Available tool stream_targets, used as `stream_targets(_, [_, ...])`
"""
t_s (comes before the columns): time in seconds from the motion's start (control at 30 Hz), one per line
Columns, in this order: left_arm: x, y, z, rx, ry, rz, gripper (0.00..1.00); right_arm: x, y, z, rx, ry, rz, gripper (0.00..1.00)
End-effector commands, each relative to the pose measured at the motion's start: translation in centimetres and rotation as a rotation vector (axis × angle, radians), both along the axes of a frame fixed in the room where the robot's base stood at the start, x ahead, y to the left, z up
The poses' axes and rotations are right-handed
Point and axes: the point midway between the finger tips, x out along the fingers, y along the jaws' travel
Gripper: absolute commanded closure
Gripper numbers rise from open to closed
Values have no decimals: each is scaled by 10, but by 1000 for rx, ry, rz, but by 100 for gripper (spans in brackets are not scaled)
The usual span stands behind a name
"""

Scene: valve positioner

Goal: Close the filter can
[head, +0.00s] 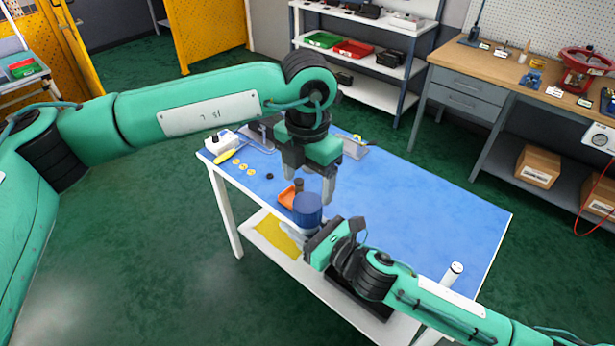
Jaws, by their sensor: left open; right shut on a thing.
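The filter can shows as a blue cylinder (307,209), upright near the front left edge of the blue-topped table, with a paler greyish part (293,230) below it. I cannot tell whether the blue part is a separate lid or how it is seated. My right gripper (302,236) reaches in from the right and is shut on the filter can low down, its fingertips mostly hidden. My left gripper (308,184) points down just above and behind the blue cylinder. Its two fingers are apart, with nothing clearly held between them.
Yellow discs (242,167), a yellow-handled tool (227,156) and a white box (222,142) lie far left. A white cylinder (453,272) stands right. The blue tabletop (430,205) is clear at centre right.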

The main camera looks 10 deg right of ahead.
Motion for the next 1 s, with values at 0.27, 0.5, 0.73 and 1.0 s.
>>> stream_targets(0.27, [0, 0, 0, 0, 0, 6, 27, 0, 0, 1, 1, -2, 0, 100])
stream_targets(0.5, [0, 0, -14, 1, 2, 6, 27, 0, 0, 1, 1, -2, 0, 100])
stream_targets(0.73, [0, 0, -50, 0, 3, 5, 27, 0, 0, 1, 1, -2, 0, 100])
stream_targets(1.0, [0, 0, -77, 0, 1, 5, 27, 0, 0, 1, 1, -2, 0, 100])
